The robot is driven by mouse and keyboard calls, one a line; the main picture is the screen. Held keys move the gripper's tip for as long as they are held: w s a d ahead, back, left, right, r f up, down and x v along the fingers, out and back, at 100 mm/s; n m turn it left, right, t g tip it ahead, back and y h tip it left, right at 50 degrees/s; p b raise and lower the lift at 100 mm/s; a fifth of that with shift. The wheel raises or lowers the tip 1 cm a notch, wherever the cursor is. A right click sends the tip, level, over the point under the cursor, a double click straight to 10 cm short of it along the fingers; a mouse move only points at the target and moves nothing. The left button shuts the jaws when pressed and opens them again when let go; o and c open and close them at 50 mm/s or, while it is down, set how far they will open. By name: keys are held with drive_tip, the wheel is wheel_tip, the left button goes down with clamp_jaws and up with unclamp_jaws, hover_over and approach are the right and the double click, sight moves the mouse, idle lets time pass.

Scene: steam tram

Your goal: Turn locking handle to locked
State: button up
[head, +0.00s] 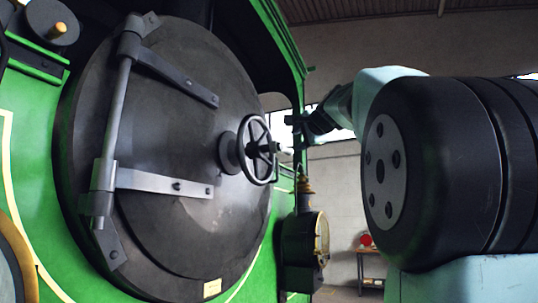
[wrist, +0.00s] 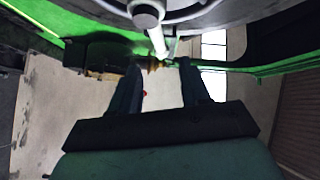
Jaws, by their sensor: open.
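The round dark smokebox door (head: 190,120) fills the left of the head view, closed against the green front. A spoked handwheel (head: 260,150) stands at its right side, with a dark hub and handle (head: 266,148) in front. In the wrist view the hub end (wrist: 146,14) is at the top, and a pale handle bar (wrist: 158,42) runs down from it. The wheel rim (wrist: 190,14) shows behind. My gripper (head: 296,122) is open and empty, right of and slightly above the wheel. In the wrist view its two fingers (wrist: 159,66) point toward the bar, apparently apart from it.
A lamp (head: 305,238) with a brass top hangs right of the door, below my gripper. Hinge straps (head: 165,183) cross the door's left. A small table (head: 370,268) with a red object (head: 366,239) stands in the background. My own large dark arm joint blocks the right.

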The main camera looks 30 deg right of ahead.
sight(287, 149)
drive_tip(key=w, duration=0.4)
drive_tip(key=w+d, duration=0.1)
drive_tip(key=w, duration=0.7)
drive_tip(key=shift+d+f, duration=0.15)
drive_tip(key=shift+f, duration=0.25)
clamp_jaws()
